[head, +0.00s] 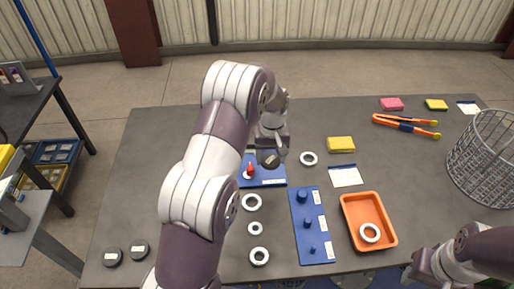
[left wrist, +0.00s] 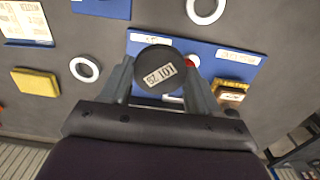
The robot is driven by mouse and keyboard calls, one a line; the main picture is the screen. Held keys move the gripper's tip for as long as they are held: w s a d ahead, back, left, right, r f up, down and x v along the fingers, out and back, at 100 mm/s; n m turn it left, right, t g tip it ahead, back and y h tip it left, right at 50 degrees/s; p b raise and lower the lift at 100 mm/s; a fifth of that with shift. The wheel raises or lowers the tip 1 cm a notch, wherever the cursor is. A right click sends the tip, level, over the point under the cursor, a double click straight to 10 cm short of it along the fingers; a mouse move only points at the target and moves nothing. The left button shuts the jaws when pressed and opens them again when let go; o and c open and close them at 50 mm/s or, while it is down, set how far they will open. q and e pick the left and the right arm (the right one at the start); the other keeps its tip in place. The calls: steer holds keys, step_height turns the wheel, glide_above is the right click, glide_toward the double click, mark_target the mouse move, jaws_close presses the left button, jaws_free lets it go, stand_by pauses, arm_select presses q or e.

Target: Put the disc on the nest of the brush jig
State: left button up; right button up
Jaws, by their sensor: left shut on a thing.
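My left gripper (head: 270,154) is shut on a dark round disc (left wrist: 159,68) with a white printed label. In the left wrist view the disc sits between both fingertips, in front of a blue board (left wrist: 228,54). In the head view this blue board (head: 270,182), which looks like the brush jig, lies on the table below the gripper and carries a red-tipped peg (head: 250,170). The disc hides part of the board, and I cannot make out the nest or the gap to it. My right gripper (head: 428,272) is at the bottom right, away from the jig; its fingers are unclear.
Two more dark discs (head: 125,252) lie at the front left. Several white rings (head: 251,202) lie around a blue peg board (head: 311,240). An orange tray (head: 347,208) holds a ring. A yellow block (head: 340,144), tongs (head: 405,125) and a wire basket (head: 485,160) stand right.

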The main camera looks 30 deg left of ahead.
arm_select(q)
steer(key=shift+w+a+r, duration=0.1)
steer(key=shift+w+a, duration=0.2)
steer(key=shift+w, duration=0.05)
steer(key=w+a+f+p, duration=0.1)
steer(key=a+f+p, duration=0.1)
steer(key=a, duration=0.2)
steer(key=p, duration=0.1)
glide_toward(249, 157)
steer(key=shift+s+d+f, duration=0.95)
steer(key=shift+s+d, duration=0.2)
steer(key=shift+s, duration=0.1)
steer(key=shift+w+a+f, duration=0.15)
steer(key=shift+w+a, duration=0.05)
steer(key=shift+a, duration=0.05)
steer(key=shift+a+f, duration=0.1)
steer(key=shift+a, duration=0.05)
step_height(249, 157, down, 4)
steer(key=shift+s+a+r+p, duration=0.1)
steer(key=shift+r+p, duration=0.05)
steer(key=shift+p, duration=0.75)
steer(key=shift+f, duration=0.25)
steer(key=shift+f+b, duration=0.15)
steer(key=shift+b, duration=0.25)
steer(key=o, duration=1.3)
arm_select(e)
steer(key=r, duration=0.4)
steer(key=shift+s+d+r, duration=0.3)
steer(key=shift+s, duration=0.05)
